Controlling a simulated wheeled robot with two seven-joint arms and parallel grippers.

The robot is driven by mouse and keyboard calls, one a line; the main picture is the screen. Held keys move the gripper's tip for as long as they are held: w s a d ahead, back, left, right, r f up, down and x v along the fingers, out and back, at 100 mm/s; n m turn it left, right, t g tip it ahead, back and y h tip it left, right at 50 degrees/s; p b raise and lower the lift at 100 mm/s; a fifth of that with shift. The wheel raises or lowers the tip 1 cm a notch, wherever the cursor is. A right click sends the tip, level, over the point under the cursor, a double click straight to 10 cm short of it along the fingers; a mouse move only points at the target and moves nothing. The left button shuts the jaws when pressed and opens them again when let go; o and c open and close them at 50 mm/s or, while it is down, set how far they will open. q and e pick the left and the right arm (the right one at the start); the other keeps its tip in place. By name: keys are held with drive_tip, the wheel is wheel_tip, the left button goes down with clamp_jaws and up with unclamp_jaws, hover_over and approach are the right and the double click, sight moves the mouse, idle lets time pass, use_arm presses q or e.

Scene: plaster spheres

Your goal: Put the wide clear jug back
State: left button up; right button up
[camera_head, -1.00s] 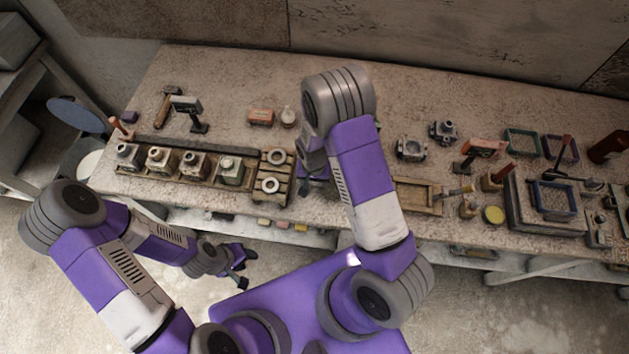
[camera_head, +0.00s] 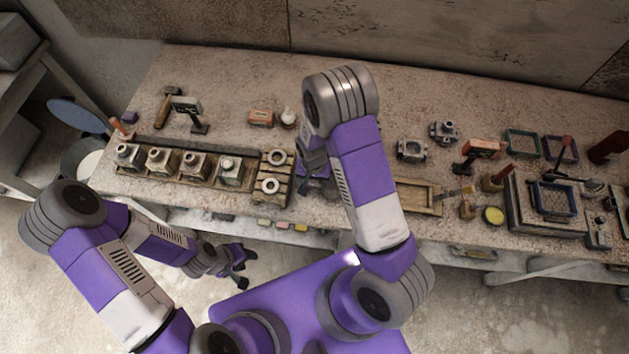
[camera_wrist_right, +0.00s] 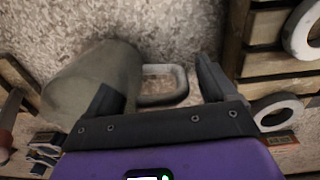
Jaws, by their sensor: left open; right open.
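The jug (camera_wrist_right: 85,85) shows in the right wrist view as a wide greyish body with a loop handle (camera_wrist_right: 182,84) on its right side. It lies at the left of that view, and I cannot tell how clear its wall is. My right gripper (camera_wrist_right: 155,77) is open, with the handle showing between its two fingers; I cannot tell whether they touch it. In the head view my right forearm hides the jug, and my right gripper (camera_head: 311,172) shows only in part beside that arm. My left gripper (camera_head: 242,268) is open and empty, in front of the bench.
A wooden tray (camera_head: 412,203) and a framed block (camera_head: 518,215) lie to the right. The back middle of the bench is mostly clear.

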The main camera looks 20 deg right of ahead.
wheel_tip(320, 180, up, 11)
drive_tip(key=shift+a+p, duration=0.1)
drive_tip(key=shift+p, duration=0.4)
use_arm(q)
drive_tip(key=shift+r, duration=0.55)
